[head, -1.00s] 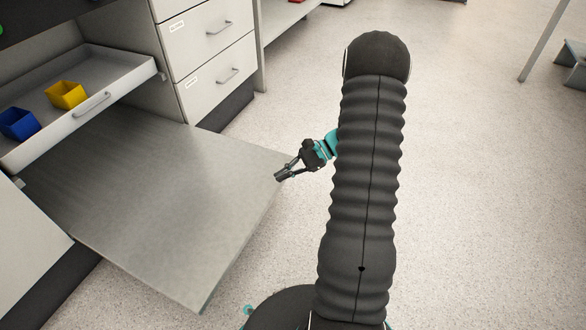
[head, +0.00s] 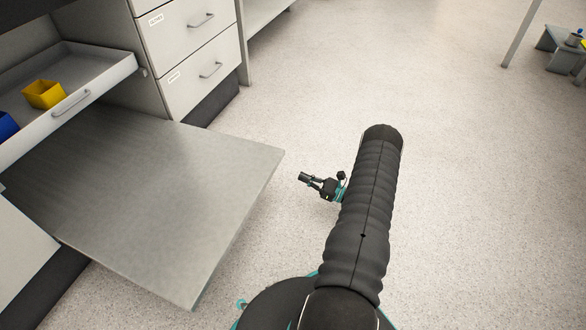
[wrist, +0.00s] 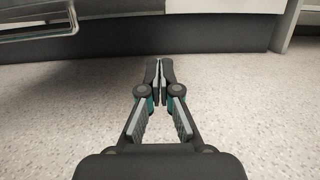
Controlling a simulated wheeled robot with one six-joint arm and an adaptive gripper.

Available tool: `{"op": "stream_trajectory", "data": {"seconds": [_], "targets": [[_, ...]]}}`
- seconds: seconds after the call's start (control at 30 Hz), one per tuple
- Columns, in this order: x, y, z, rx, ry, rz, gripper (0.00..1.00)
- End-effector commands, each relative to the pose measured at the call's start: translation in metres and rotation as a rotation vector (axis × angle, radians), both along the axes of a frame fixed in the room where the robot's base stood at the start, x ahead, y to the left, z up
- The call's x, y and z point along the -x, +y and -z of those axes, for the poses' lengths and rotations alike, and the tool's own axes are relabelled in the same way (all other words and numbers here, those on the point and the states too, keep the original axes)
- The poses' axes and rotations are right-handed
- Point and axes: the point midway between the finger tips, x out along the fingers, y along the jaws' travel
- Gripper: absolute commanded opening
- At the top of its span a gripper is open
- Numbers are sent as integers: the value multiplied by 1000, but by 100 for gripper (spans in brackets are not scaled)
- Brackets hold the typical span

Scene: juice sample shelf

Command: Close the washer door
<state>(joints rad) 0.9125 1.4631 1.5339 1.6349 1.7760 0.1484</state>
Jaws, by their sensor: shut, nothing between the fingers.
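The washer door (head: 175,200) is a flat grey metal panel. In the head view it lies folded down and open, level or nearly so, reaching out from the cabinet front at the left. My gripper (head: 303,177) is shut and empty, just right of the door's outer right corner, apart from it in the picture. Whether my gripper is above or below the door's level is hard to tell.
A pulled-out rack tray (head: 103,82) above the door holds a yellow bin (head: 44,94) and a blue bin (head: 7,126). White drawers (head: 190,52) stand behind it. The floor (head: 440,130) right of the door is clear. A grey step-like stand (head: 560,52) is at the far right.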

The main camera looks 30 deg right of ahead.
Motion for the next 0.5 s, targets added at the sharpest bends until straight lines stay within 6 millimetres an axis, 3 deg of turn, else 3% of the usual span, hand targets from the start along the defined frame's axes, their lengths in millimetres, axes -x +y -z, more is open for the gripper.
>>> {"op": "stream_trajectory", "data": {"seconds": [0.5], "targets": [[-72,54,-19,2,1,-7,0]]}}
